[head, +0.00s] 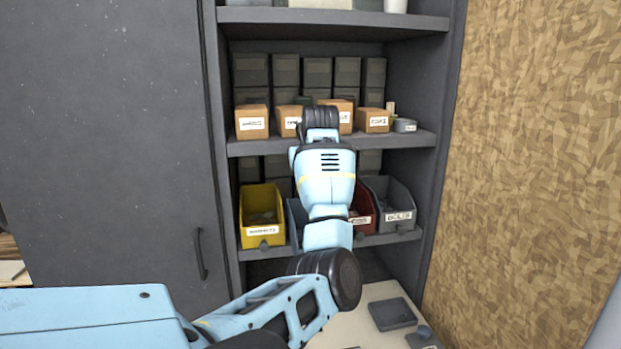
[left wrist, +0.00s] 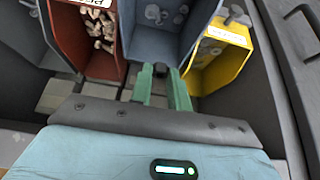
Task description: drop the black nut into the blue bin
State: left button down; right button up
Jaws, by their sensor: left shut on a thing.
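My left gripper (left wrist: 161,76) is shut on the black nut (left wrist: 160,69), a small dark piece between the green fingertips in the left wrist view. The blue bin (left wrist: 150,45) fills the top middle of that view, with several pale round pieces inside, and the nut shows against its near edge. I cannot tell the height gap between them. In the head view the blue bin (head: 296,222) is mostly hidden behind my left arm, between the yellow and red bins. The left fingers and nut are hidden there. My right gripper is in neither view.
The yellow bin (head: 261,206) and red bin (head: 363,211) flank the blue one, with a grey bin (head: 394,195) at right. The shelf above (head: 400,142) holds several orange boxes. A dark cabinet door (head: 110,150) stands at left, a chipboard wall (head: 540,150) at right.

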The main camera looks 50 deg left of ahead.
pick_arm(q)
jog(key=c, duration=1.3)
grip_release()
jog(key=shift+o, duration=0.2)
jog(key=shift+r, duration=0.1)
jog(key=v, duration=0.7)
jog(key=shift+d+r, duration=0.25)
jog(key=shift+s+f, duration=0.1)
